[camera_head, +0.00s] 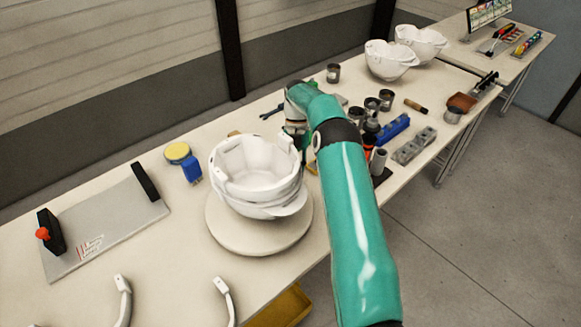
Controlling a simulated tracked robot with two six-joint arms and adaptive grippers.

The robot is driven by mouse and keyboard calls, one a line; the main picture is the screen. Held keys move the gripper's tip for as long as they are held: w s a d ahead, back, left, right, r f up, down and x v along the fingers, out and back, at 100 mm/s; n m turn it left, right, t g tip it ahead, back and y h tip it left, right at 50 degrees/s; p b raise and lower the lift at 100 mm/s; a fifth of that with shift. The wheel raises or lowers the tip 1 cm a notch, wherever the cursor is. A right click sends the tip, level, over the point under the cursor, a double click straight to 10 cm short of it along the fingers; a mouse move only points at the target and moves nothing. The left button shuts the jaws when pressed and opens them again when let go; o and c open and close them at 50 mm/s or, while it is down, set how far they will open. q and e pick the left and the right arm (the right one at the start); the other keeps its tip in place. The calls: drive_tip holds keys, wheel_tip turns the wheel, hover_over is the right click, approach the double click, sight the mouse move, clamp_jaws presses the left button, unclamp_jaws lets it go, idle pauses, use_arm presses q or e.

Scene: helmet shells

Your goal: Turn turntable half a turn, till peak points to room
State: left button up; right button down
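A white helmet shell (252,178) sits on a round cream turntable (228,232) on the long bench. Its hollow side faces up, and a brim-like lip shows at its lower right, toward the bench's front edge. I cannot tell for sure that this lip is the peak. My green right arm comes in from the bottom right and bends down at the shell's right far side. My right gripper (301,143) is beside the shell's rim there, mostly hidden by the arm and shell. I cannot tell whether it touches the shell or how its fingers stand. My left gripper is out of view.
A grey plate with black end blocks (105,225) lies left of the turntable. Cups, a blue block (393,128) and grey blocks (414,145) lie right of my arm. More shells (388,62) stand farther back.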

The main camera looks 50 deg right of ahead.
drive_tip(key=shift+w+r, duration=0.1)
drive_tip(key=shift+r, duration=0.05)
drive_tip(key=c, duration=1.2)
unclamp_jaws()
drive_tip(key=shift+o, duration=1.3)
